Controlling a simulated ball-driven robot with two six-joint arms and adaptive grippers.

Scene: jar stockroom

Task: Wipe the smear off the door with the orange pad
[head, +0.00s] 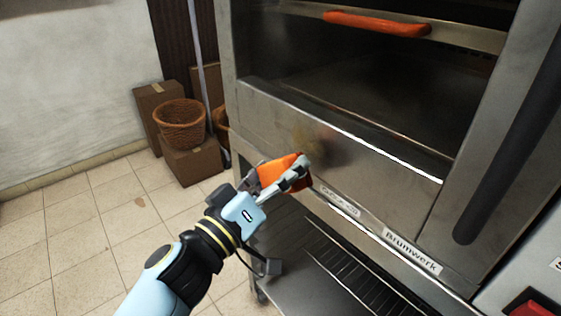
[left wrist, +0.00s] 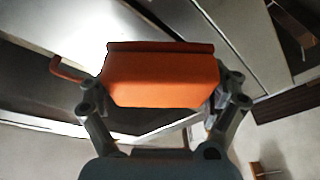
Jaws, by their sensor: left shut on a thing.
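My left gripper (head: 282,175) is shut on the orange pad (head: 283,168) in front of the lower part of the steel oven door (head: 270,113). The left wrist view shows the pad (left wrist: 160,75) spanning the space between both fingers of the gripper (left wrist: 160,88). A faint brownish smear (head: 322,143) shows on the door's steel, just above and right of the pad. I cannot tell whether the pad touches the door. The pad and gripper may hide part of the door behind them. My right gripper is not in view.
An orange handle (head: 377,23) crosses the upper door. A wire rack (head: 345,270) sits below the oven. Cardboard boxes (head: 192,162) and a wicker basket (head: 180,124) stand at the back left. Tiled floor (head: 70,235) is open at left.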

